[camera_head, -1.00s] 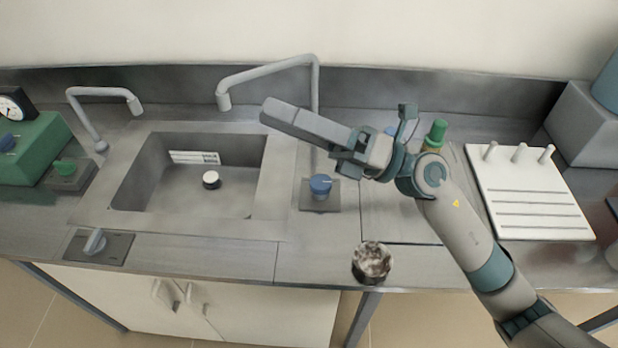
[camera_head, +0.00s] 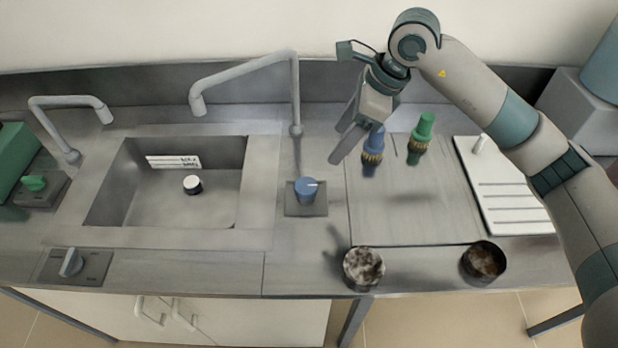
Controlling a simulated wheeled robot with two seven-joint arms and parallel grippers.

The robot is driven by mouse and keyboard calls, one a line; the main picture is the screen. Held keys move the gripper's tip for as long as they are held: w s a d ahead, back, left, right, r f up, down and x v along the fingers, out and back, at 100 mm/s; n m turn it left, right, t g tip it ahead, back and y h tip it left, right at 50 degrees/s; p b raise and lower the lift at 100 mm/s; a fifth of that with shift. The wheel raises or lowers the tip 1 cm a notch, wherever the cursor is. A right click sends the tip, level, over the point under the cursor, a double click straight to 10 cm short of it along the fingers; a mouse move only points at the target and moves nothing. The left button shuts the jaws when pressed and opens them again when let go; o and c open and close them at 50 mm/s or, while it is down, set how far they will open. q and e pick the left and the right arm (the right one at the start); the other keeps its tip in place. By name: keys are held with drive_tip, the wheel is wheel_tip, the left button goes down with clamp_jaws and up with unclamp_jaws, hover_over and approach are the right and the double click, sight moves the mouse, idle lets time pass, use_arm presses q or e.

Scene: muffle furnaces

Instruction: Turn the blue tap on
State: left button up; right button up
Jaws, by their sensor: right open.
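The blue tap knob (camera_head: 306,190) sits on a small dark plate on the counter, just right of the sink, with a pale mark on its top. A tall grey spout (camera_head: 296,95) rises behind it and bends left over the sink. My right gripper (camera_head: 345,140) is above the counter, up and to the right of the blue knob, pointing down and apart from it. It is open and holds nothing that I can see. My left gripper is not in view.
Blue (camera_head: 373,150) and green (camera_head: 421,138) capped fittings stand close behind my right gripper. The sink (camera_head: 175,205) lies left. Two small dark pots (camera_head: 364,267) stand at the front edge. A grey knob (camera_head: 70,262) is at front left.

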drive_tip(key=p, duration=0.6)
approach(306, 185)
drive_tip(key=x, duration=0.6)
drive_tip(key=shift+a+f, duration=0.2)
drive_tip(key=shift+f, duration=0.1)
drive_tip(key=shift+a+f, duration=0.2)
drive_tip(key=shift+f, duration=0.5)
drive_tip(key=c, duration=1.1)
drive_tip(key=shift+o, duration=0.2)
